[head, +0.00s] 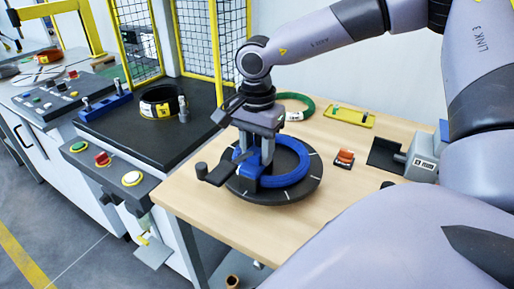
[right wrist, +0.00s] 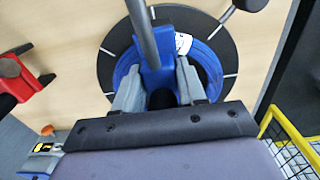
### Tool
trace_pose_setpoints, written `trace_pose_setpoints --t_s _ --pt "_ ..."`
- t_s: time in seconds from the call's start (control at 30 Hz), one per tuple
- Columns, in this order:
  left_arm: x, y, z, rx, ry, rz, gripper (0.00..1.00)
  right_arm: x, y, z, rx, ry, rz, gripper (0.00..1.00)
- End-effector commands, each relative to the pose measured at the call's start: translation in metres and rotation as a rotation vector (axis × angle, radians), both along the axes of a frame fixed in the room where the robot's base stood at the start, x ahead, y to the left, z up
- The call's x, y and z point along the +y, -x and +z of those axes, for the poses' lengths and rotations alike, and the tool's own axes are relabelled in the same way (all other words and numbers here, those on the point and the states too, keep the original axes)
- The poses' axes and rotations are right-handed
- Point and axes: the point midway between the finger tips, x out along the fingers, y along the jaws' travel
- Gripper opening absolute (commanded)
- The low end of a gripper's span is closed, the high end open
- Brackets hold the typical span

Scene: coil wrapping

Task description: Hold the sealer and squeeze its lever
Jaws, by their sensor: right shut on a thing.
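The sealer (head: 247,164) is a blue tool over a blue coil (head: 296,173), which lies on a round black turntable (head: 262,197). My right gripper (head: 257,145) reaches down from above and is shut on the sealer. In the right wrist view, the blue sealer body (right wrist: 152,55) sits between the two grey fingers of my right gripper (right wrist: 160,92). A grey lever bar (right wrist: 141,25) points up the picture from it. Whether the lever is squeezed cannot be told. The coil (right wrist: 206,60) bears a white label there. My left gripper is not in view.
The wooden table (head: 300,222) also holds a green coil (head: 297,101), a yellow tray (head: 348,117), a small orange item (head: 344,157) and a grey device (head: 423,157). A black paddle with a knob (head: 201,169) juts left of the turntable. Yellow mesh guarding (head: 197,38) stands behind.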

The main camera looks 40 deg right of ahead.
Motion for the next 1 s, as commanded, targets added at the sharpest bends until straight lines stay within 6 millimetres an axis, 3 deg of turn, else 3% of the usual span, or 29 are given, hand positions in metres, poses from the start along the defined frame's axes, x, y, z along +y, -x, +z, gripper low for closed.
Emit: trace_pose_setpoints --t_s 0.03,0.07,0.17,1.0 --pt "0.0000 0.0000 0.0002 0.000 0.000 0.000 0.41 0.0000 -0.0005 0.0009 -0.002 0.000 0.000 0.00" --pt "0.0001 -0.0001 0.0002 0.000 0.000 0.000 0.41 0.0000 -0.0005 0.0009 -0.002 0.000 0.000 0.31" --pt "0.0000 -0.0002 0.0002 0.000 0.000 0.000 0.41 0.0001 -0.0006 0.0009 -0.002 0.000 0.000 0.00" --pt "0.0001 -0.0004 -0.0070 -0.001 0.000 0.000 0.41 0.0001 -0.0003 -0.0034 -0.001 0.000 0.000 0.00"
